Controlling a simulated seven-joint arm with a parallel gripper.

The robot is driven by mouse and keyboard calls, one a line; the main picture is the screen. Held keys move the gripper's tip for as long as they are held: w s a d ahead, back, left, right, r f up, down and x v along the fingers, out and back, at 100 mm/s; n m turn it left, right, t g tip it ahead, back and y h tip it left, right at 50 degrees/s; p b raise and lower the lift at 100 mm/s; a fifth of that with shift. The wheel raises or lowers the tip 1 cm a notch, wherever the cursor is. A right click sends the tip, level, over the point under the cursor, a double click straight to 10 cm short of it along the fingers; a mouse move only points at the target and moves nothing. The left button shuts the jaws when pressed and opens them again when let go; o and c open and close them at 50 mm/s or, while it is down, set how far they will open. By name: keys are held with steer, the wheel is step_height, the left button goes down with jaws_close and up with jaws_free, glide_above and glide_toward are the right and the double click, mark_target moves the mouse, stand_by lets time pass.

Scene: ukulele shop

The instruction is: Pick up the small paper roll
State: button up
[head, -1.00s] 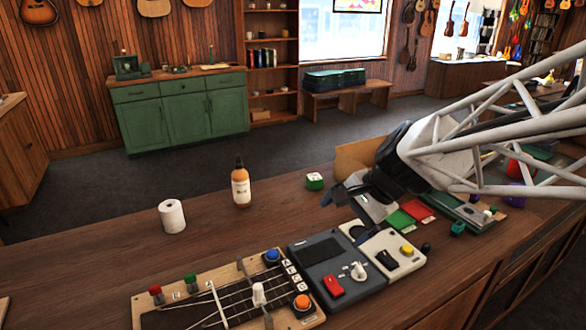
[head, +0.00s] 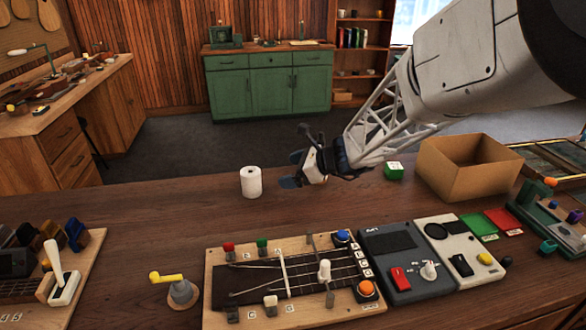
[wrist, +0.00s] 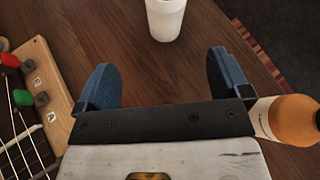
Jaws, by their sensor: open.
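The small white paper roll (head: 251,182) stands upright on the wooden counter in the head view. In the wrist view the roll (wrist: 166,18) is at the top edge, partly cut off, ahead of the space between the fingers. My gripper (head: 290,170) is just right of the roll in the head view, apart from it. In the wrist view my gripper (wrist: 164,82) shows two blue-padded fingers spread wide with nothing between them.
An amber bottle (wrist: 288,118) stands close beside the right finger. A fretboard panel (head: 290,285) with knobs lies in front, a yellow-handled crank (head: 182,290) to its left. A green-and-white cube (head: 394,170) and open cardboard box (head: 468,165) stand right. The counter left of the roll is clear.

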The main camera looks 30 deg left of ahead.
mark_target(251, 177)
steer(key=a+f, duration=0.1)
steer(key=a, duration=0.1)
steer(key=a+f+m, duration=0.1)
steer(key=a, duration=0.1)
steer(key=a+f+m+y, duration=0.1)
steer(key=a, duration=0.2)
steer(key=shift+s, duration=0.2)
steer(key=shift+x, duration=1.15)
steer(key=shift+s+a, duration=0.1)
steer(key=shift+f+x, duration=0.1)
steer(key=shift+x, duration=1.15)
steer(key=shift+f+x, duration=0.15)
steer(key=shift+x, duration=1.15)
steer(key=shift+s, duration=0.15)
